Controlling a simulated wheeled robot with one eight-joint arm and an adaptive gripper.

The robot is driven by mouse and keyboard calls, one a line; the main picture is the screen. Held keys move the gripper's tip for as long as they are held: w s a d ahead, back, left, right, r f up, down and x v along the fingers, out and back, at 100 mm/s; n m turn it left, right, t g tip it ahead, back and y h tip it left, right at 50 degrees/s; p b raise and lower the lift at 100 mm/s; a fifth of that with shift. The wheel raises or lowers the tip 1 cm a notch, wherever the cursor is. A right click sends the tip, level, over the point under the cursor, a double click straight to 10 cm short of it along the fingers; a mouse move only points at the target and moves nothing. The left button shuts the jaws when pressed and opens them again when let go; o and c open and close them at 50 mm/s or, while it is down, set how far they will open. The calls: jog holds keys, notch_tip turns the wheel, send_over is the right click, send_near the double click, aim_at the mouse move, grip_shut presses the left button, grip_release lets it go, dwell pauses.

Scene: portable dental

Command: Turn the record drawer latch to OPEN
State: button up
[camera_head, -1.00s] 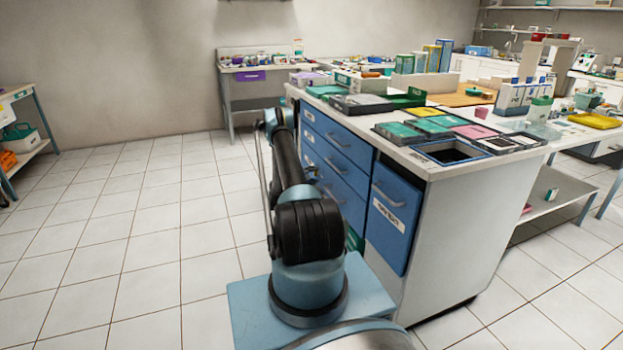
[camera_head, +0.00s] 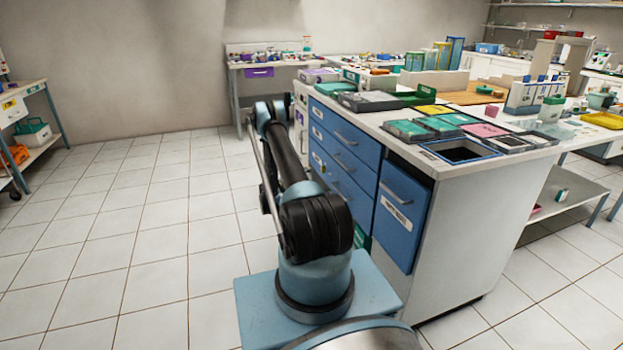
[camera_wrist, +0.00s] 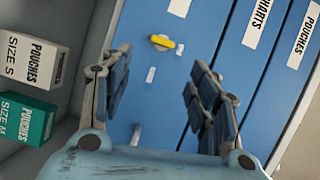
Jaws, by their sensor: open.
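In the head view the blue drawers (camera_head: 345,145) fill the cabinet's front. There my arm hides part of the cabinet, and I cannot make out the latch or the fingertips.
In the wrist view, a white pouch box (camera_wrist: 32,60) and a green pouch box (camera_wrist: 25,118) stand in an open bay at the left. In the head view, trays crowd the white countertop (camera_head: 465,167). Tiled floor (camera_head: 130,230) is clear left of my arm.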

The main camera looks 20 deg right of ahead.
jog(key=shift+v, duration=0.95)
